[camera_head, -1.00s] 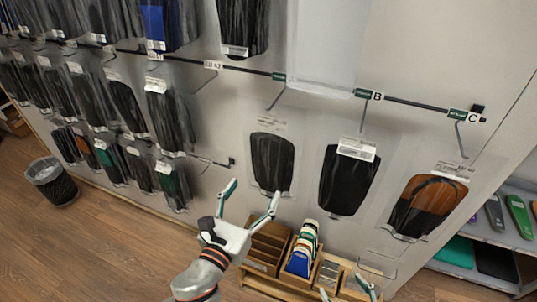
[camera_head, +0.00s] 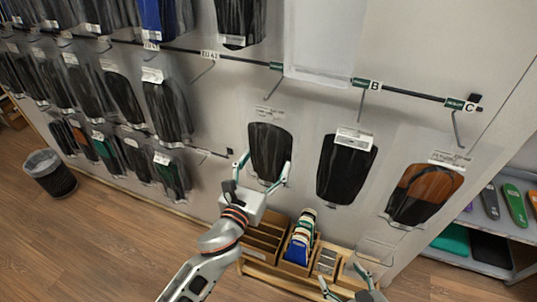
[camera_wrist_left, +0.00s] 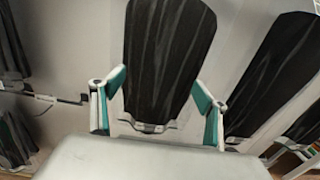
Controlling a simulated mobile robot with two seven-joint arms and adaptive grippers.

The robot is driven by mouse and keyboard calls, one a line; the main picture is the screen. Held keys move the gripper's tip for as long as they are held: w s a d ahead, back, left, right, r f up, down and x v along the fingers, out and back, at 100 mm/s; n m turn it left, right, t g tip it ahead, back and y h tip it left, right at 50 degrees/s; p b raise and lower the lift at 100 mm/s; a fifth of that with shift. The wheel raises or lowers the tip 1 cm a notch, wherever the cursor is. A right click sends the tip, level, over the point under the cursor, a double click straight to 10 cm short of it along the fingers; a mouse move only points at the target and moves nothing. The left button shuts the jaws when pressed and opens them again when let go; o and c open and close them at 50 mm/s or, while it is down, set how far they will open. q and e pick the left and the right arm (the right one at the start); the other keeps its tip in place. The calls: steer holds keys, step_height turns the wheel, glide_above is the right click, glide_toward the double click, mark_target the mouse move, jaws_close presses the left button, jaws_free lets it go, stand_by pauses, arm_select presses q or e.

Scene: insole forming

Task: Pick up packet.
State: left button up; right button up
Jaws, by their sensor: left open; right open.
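A clear packet with a black insole (camera_head: 270,140) hangs flat against the wall panel, left of two other packets. My left gripper (camera_head: 266,160) is open at its lower part, with one finger on each side. In the left wrist view the same packet (camera_wrist_left: 168,50) stands upright between the spread fingers (camera_wrist_left: 157,80), and its lower end reaches down between them. I cannot tell whether the fingers touch it. My right gripper (camera_head: 340,273) is open and empty at the bottom edge, partly cut off.
Another black packet (camera_head: 345,170) and a brown-and-black packet (camera_head: 425,195) hang to the right. A wooden organiser (camera_head: 262,241) stands below. Hook rails (camera_head: 320,78) cross the panel, with several packets at left. A bin (camera_head: 50,173) stands on the floor.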

arm_select(q)
steer(key=c, duration=1.2)
steer(key=shift+c, duration=0.2)
